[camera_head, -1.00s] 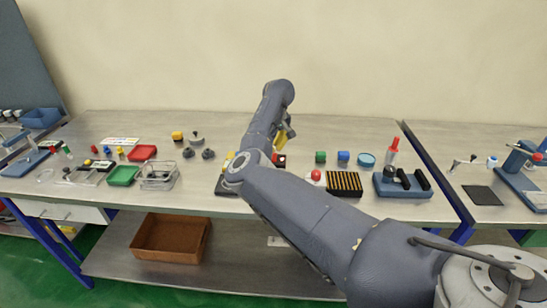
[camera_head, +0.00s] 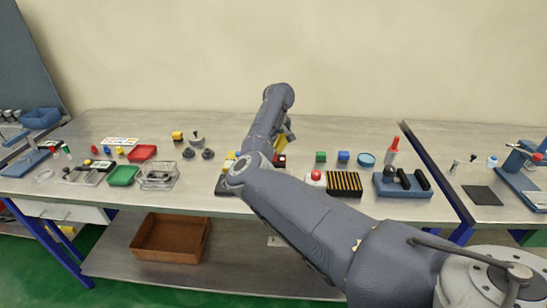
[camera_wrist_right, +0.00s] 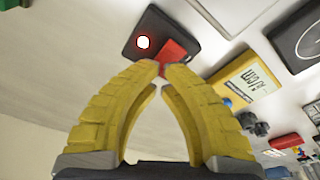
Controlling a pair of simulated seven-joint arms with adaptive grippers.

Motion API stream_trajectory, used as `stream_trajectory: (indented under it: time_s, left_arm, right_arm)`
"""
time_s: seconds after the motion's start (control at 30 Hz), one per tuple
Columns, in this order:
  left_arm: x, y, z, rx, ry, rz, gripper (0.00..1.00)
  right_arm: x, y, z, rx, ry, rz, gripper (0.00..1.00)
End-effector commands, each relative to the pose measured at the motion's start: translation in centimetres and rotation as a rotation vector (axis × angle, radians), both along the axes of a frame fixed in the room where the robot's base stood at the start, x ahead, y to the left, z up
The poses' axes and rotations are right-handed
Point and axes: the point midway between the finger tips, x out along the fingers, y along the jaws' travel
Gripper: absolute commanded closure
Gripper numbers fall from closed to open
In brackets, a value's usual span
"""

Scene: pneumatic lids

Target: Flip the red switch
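The red switch (camera_wrist_right: 173,50) is a red rocker on a small black box (camera_wrist_right: 150,22), beside a glowing white lamp with a red rim (camera_wrist_right: 143,42). In the head view the red and black switch box (camera_head: 281,160) shows just right of my right forearm. My right gripper (camera_wrist_right: 162,67) has yellow fingers whose tips come together with only a sliver between them, with nothing held. The tips appear right at the near edge of the red rocker; I cannot tell whether they touch it. In the head view my arm partly hides this gripper (camera_head: 286,138). My left gripper is not in view.
A yellow box (camera_wrist_right: 245,78) lies close to the switch box. The table's back strip is clear.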

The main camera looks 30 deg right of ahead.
Motion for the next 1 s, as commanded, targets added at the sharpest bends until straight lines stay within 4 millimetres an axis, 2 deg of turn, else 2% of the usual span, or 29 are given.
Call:
stream_trajectory:
  time_s: [1.0]
  left_arm:
    - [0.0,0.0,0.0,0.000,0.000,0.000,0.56]
  right_arm:
    - [0.0,0.0,-1.3,0.001,0.000,0.000,1.00]
